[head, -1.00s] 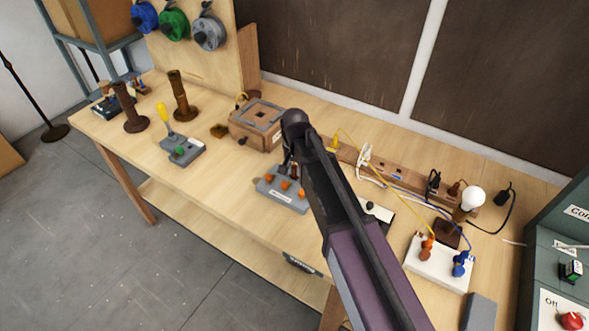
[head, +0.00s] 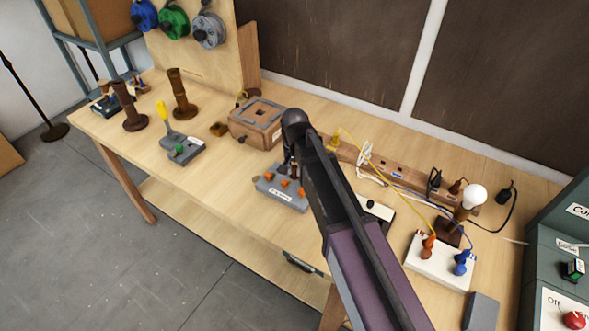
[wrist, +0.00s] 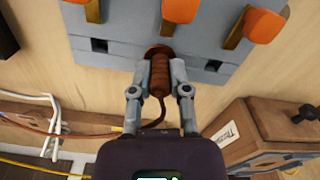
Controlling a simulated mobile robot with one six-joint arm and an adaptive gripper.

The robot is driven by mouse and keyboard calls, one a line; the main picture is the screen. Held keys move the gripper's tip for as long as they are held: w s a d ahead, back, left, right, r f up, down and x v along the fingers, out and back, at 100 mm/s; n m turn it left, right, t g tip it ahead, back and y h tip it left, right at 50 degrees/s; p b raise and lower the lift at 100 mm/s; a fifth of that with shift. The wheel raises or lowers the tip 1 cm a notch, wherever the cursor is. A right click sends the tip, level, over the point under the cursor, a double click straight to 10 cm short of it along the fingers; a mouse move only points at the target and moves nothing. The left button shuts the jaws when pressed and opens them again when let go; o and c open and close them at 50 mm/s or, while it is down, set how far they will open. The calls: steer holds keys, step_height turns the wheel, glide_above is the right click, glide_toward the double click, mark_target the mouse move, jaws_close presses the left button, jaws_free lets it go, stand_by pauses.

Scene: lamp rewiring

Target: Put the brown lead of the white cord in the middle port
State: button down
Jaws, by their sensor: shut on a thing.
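The grey terminal block (head: 268,187) with orange levers lies on the bench. In the wrist view the block (wrist: 120,20) fills the top, with a dark square port visible on either side of the middle one. My gripper (wrist: 160,85) is shut on the ribbed brown lead (wrist: 168,75). The lead's far end meets the block's face at the middle port and hides that port. I cannot tell how deep it sits. Its brown wire runs back to the left, towards the white cord (wrist: 50,125). In the head view my arm largely hides the gripper and lead.
A wooden box (head: 252,130) stands close behind the block. A wooden strip (head: 400,178) with cords, a white board (head: 438,265) with orange and blue plugs, and a bulb (head: 474,196) are to the right.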

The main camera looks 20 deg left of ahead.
mark_target(295, 166)
steer(key=shift+f, duration=0.15)
steer(key=c, duration=0.5)
jaws_free()
step_height(295, 166, up, 8)
steer(key=p, duration=0.7)
steer(key=shift+f, duration=0.2)
steer(key=d+f+m+b, duration=0.25)
steer(key=d+m, duration=0.35)
steer(key=d, duration=1.8)
steer(key=w, duration=0.5)
steer(key=w+d+f+b, duration=0.1)
steer(key=w, duration=0.5)
steer(key=w+f, duration=0.1)
steer(key=w, duration=0.4)
steer(key=shift+w+d, duration=0.25)
steer(key=shift+d, duration=0.1)
steer(key=shift+s, duration=0.1)
